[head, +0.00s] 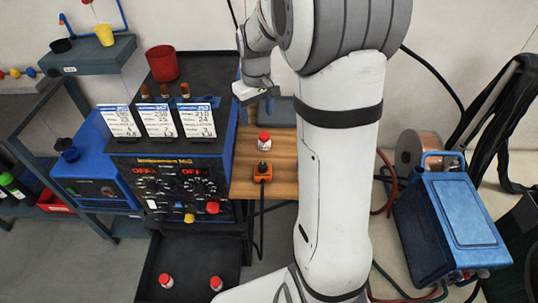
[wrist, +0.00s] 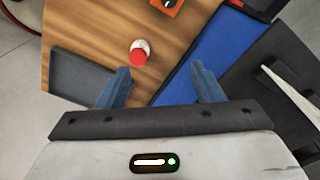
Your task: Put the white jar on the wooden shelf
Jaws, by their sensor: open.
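A white jar with a red lid (head: 264,141) stands upright on the wooden shelf (head: 280,180), behind an orange device. The jar also shows in the wrist view (wrist: 139,50), on the wood (wrist: 90,35), beyond my fingertips. My gripper (head: 260,108) is above the back of the shelf, behind the jar and apart from it. In the wrist view its two blue fingers (wrist: 161,76) are spread with nothing between them. Two similar red-lidded jars, one at left (head: 166,282) and one at right (head: 216,284), stand in the low black tray (head: 190,250).
The orange device (head: 262,172) with a black cable sits on the shelf, in front of the jar. A grey tray (wrist: 80,80) lies at the shelf's back. The blue-sided welding machine (head: 180,165) borders the shelf on the left, with cards and a red cup (head: 162,64) on top.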

